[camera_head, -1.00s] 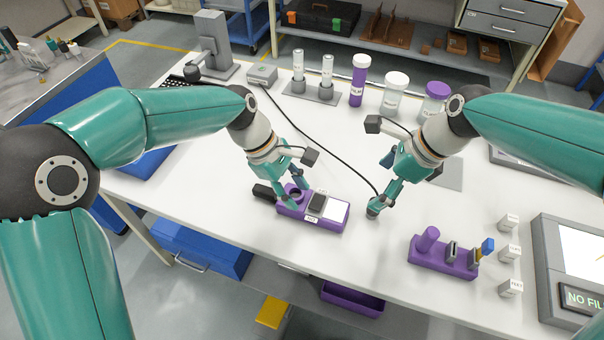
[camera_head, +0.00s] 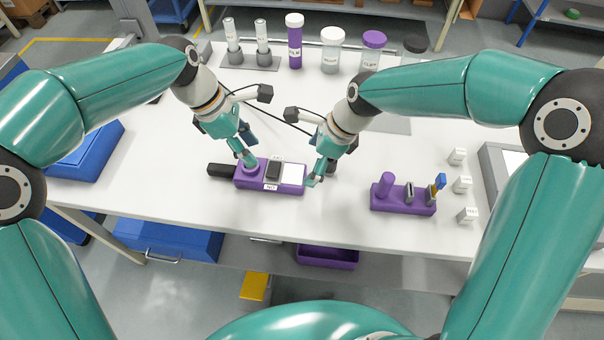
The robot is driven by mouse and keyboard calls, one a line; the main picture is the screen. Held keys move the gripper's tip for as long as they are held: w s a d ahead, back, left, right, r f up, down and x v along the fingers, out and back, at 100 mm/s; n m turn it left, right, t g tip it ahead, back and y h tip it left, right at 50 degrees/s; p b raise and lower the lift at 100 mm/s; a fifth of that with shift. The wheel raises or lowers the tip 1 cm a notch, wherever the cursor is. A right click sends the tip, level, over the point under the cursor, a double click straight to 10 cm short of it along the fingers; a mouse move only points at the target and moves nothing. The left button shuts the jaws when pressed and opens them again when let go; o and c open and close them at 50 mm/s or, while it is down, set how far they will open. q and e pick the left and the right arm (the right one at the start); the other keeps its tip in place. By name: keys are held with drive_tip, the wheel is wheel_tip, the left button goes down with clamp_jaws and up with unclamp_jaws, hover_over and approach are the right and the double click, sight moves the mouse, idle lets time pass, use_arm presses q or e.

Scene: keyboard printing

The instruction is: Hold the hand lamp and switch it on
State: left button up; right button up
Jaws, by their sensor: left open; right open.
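A purple box with a black handle-like left end looks like the hand lamp (camera_head: 242,182). It lies on the white table in the head view, with a black block and a white panel on top. My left gripper (camera_head: 250,162) is open, fingers pointing down over the round part near the box's left side; they partly hide it. My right gripper (camera_head: 314,178) is open with its fingertips close beside the box's right end. I cannot tell whether either touches it. A black cable runs behind my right gripper; its end is hidden.
A purple holder (camera_head: 402,203) with small tools stands to the right, near several white labelled blocks (camera_head: 462,184). Two tubes in a grey rack (camera_head: 250,62) and several jars (camera_head: 332,50) line the back. The front table strip is clear.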

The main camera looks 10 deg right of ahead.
sight(300, 176)
drive_tip(key=x, duration=0.8)
